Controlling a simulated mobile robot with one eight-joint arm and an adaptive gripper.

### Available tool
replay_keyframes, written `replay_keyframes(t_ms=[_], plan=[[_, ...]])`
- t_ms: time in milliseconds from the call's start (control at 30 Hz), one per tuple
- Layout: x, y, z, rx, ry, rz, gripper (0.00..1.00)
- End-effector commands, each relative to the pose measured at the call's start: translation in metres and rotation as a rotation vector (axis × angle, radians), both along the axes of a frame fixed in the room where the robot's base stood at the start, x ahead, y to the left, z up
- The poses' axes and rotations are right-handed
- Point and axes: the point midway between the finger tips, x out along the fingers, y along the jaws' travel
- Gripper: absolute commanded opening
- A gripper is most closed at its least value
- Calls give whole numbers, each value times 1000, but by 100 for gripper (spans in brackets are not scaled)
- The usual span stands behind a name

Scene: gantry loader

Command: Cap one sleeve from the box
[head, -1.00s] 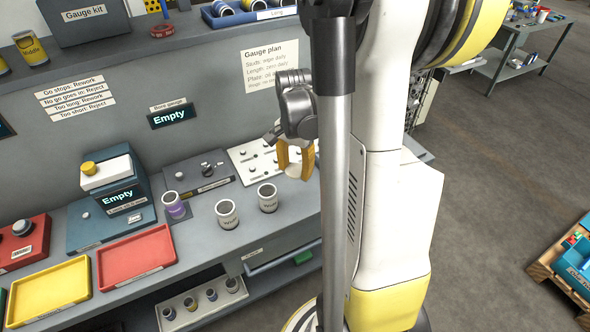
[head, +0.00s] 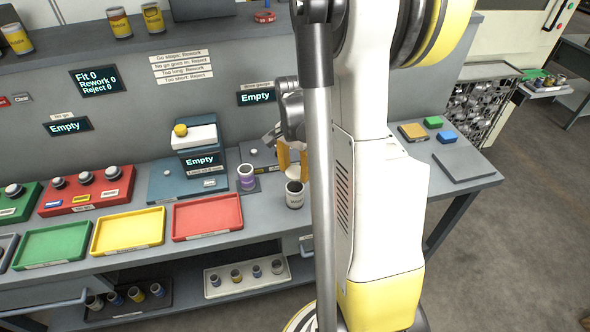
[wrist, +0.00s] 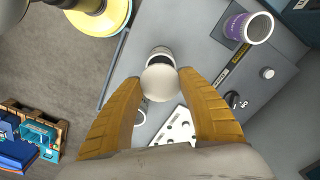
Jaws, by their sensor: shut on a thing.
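My gripper (head: 291,160) has orange fingers shut on a white round cap-like piece (wrist: 160,77). In the wrist view the piece sits between the fingertips and covers part of a pale sleeve (wrist: 160,53) beyond it. The gap between piece and sleeve is hard to judge. Another pale sleeve (wrist: 140,116) shows partly beside the left finger. A purple-banded sleeve (head: 246,178) stands to the left and also shows in the wrist view (wrist: 248,27).
Red (head: 207,218), yellow (head: 128,231) and green (head: 52,244) trays lie left on the bench. A gauge block with a yellow knob (head: 195,137) stands behind them. In the wrist view a blue box (wrist: 38,135) sits on a floor pallet. My arm hides bench in the head view.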

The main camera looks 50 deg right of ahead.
Motion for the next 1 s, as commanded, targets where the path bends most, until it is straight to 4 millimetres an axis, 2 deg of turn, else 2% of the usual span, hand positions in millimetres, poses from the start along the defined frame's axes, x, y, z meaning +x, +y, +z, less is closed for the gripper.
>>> replay_keyframes(t_ms=[700, 1000], plan=[[0, 0, -49, 0, 0, 0, 22], [0, 0, -52, 0, 0, 0, 22]])
